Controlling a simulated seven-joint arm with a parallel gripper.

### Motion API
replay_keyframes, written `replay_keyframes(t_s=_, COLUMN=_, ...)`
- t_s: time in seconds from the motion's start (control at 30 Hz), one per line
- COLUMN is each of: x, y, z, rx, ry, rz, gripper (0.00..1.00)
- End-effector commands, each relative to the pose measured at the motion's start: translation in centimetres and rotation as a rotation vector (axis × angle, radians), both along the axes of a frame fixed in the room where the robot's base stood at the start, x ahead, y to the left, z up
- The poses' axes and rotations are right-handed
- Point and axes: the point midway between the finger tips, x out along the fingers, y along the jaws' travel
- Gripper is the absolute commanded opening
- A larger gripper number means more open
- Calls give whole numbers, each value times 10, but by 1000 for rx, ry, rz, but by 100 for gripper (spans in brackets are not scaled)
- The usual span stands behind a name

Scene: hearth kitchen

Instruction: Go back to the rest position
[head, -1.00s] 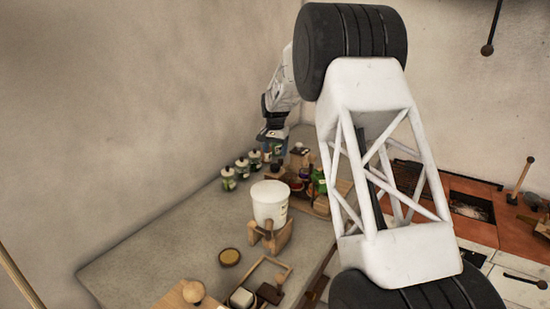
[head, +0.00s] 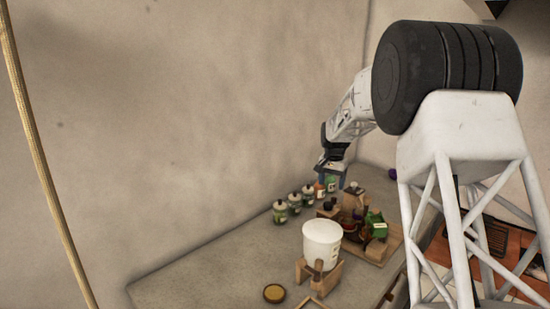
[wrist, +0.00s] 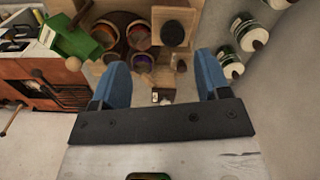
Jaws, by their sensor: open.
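My gripper (head: 331,175) is at the end of my arm, above the far part of the counter, close to the wall and the row of bottles. In the wrist view its two blue fingers (wrist: 162,75) stand apart with nothing held between them. Below and beyond the fingers is a wooden rack (wrist: 172,27) with several round containers (wrist: 138,35). A green box (wrist: 76,40) is at the rack's left in that view. The head view shows the green box (head: 377,224) to the right of my gripper and lower. No marked rest position shows.
Several bottles with white caps (head: 280,211) line the wall side; some show at right in the wrist view (wrist: 249,35). A white bucket (head: 322,243) sits on a wooden stand (head: 303,272). A round yellowish dish (head: 274,293) lies nearby. The counter's left part (head: 205,285) is clear.

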Motion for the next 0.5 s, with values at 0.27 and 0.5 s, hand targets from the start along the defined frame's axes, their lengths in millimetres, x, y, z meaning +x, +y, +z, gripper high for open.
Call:
replay_keyframes(t_s=0.27, x=-66, y=8, z=43, rx=-4, ry=-27, rz=60, gripper=69)
replay_keyframes(t_s=0.5, x=-127, y=15, z=72, rx=-9, ry=-48, rz=116, gripper=69)
